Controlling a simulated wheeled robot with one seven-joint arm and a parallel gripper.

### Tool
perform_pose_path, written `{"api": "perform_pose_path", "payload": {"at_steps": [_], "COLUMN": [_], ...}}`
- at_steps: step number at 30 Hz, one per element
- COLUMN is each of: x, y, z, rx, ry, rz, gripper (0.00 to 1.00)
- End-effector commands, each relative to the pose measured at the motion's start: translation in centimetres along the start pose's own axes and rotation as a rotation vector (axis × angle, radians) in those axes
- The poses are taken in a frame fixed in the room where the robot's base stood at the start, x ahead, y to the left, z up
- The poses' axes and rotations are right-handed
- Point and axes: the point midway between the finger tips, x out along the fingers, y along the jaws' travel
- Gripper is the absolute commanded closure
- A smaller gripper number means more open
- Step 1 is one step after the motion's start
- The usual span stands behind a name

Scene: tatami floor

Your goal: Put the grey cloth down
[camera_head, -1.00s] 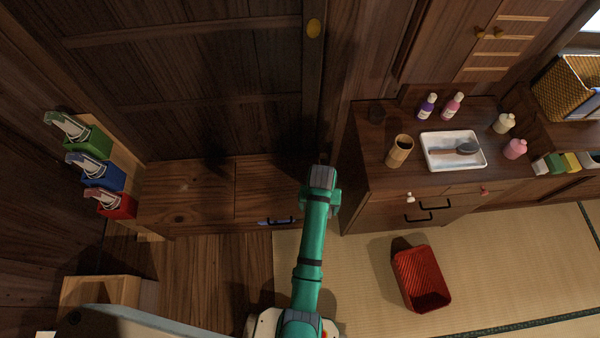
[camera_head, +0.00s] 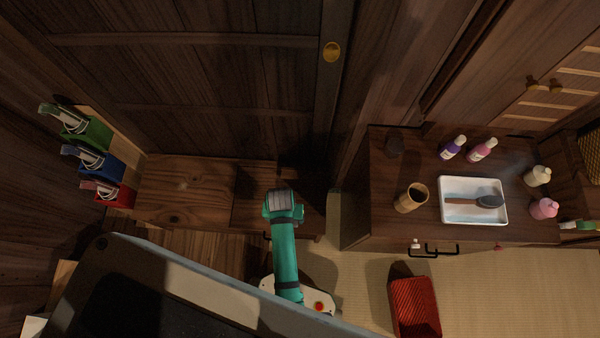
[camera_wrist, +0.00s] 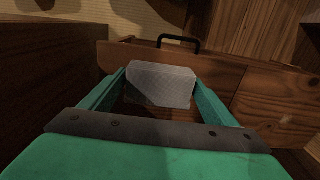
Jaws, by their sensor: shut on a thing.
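My gripper (camera_wrist: 160,88) is shut on the grey cloth (camera_wrist: 160,82), which looks like a pale folded block between the two green fingers in the wrist view. In the head view the end of my arm (camera_head: 283,203) is over the right part of the low wooden cabinet (camera_head: 185,190). The cloth is hidden there. Past the cloth in the wrist view is a wooden drawer front with a black handle (camera_wrist: 178,42). A dark space shows below the cloth. I cannot tell how far the cloth is above the wood.
A taller cabinet on the right bears a white tray (camera_head: 450,212) with a brush (camera_head: 488,201), a wooden cup (camera_head: 411,198) and several bottles. A red basket (camera_head: 415,305) stands on the tatami. Green, blue and red holders (camera_head: 115,195) line the left wall.

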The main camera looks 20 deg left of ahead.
Motion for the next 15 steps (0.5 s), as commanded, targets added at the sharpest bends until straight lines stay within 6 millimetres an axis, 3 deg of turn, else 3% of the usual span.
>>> {"api": "perform_pose_path", "payload": {"at_steps": [9,15], "x": [3.1,6.5], "y": [2.6,3.5], "z": [-6.4,-8.7], "rx": [0.002,0.001], "ry": [-0.001,-0.002], "rz": [0.001,0.001], "gripper": [0.43,0.43]}}
